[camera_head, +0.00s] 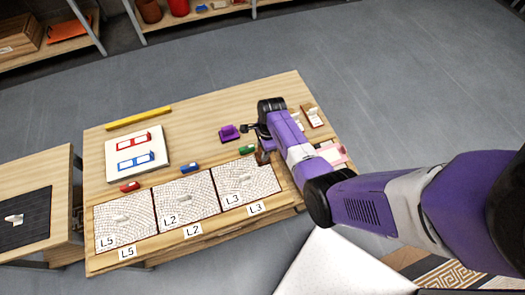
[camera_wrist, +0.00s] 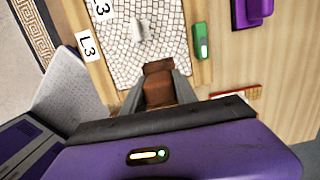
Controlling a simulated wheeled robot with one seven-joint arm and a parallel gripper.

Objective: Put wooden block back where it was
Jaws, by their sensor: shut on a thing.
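The wooden block (camera_wrist: 157,84) is brown and sits between the two fingers of my gripper (camera_wrist: 160,92) in the wrist view. The fingers are shut on it. In the head view the brown block (camera_head: 262,156) shows beside the right edge of the L3 mosaic panel (camera_head: 262,183), partly hidden by my arm. The L3 panel also shows in the wrist view (camera_wrist: 165,50), with the block over its near edge. I cannot tell whether the block touches the surface below.
Panels L2 (camera_head: 185,190) and L5 (camera_head: 125,212) lie left of L3. A green piece (camera_head: 248,149), a blue piece (camera_head: 190,167) and a red piece (camera_head: 130,186) lie along their tops. A purple object (camera_head: 229,133) stands behind. The table's back middle is clear.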

